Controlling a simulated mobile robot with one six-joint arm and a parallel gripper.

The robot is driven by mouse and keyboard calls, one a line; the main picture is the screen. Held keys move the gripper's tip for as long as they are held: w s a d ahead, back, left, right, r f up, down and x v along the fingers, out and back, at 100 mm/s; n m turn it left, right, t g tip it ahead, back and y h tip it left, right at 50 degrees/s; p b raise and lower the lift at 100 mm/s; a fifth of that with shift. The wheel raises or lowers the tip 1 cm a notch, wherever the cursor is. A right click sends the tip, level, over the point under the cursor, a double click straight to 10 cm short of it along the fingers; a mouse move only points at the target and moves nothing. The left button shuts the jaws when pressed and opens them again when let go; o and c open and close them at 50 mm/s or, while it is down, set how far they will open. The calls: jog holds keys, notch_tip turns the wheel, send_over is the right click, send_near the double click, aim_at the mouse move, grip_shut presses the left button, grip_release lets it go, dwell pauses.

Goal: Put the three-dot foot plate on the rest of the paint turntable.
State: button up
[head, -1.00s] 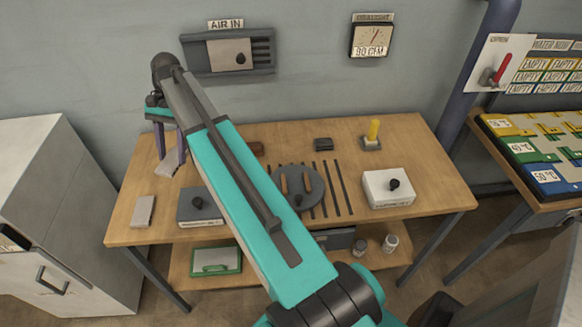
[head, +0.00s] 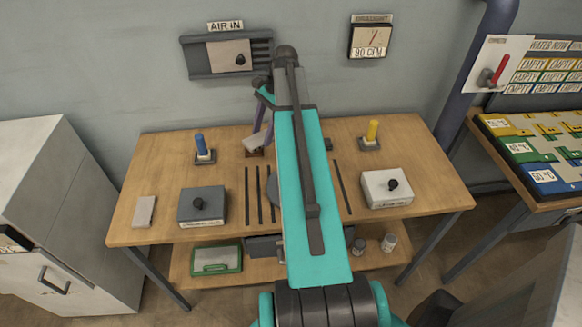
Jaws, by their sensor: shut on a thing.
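My gripper (head: 259,131), with purple fingers, is shut on a pale grey plate (head: 255,143), which I take to be the foot plate. The plate is over the back middle of the wooden table; its dots are too small to see. The paint turntable (head: 272,188) is a dark grey disc in the middle of the table, in front of the gripper. Only its left edge shows; my arm hides the rest, including its rest.
A blue peg (head: 200,146) and a yellow peg (head: 372,131) stand on the table (head: 160,165). A grey box (head: 202,207) and a white box (head: 387,189) with knobs flank the turntable. A small brown block (head: 255,153) lies just below the plate. A pale block (head: 144,211) lies at left.

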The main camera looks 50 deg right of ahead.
jog(key=s+d+f+m+t, duration=0.1)
jog(key=s+d+m, duration=0.5)
jog(key=s+d, duration=0.9)
jog(key=shift+s+t+h+p, duration=0.4)
jog(key=shift+s+t, duration=0.2)
jog(key=shift+s, duration=0.25)
jog(key=shift+f, duration=0.15)
jog(key=shift+f+p, duration=0.8)
jog(key=shift+f, duration=2.25)
jog(key=shift+a+f+p, duration=0.1)
jog(key=shift+f+p, duration=0.45)
jog(key=shift+f, duration=1.3)
jog(key=shift+f, duration=0.1)
jog(key=o, duration=1.4)
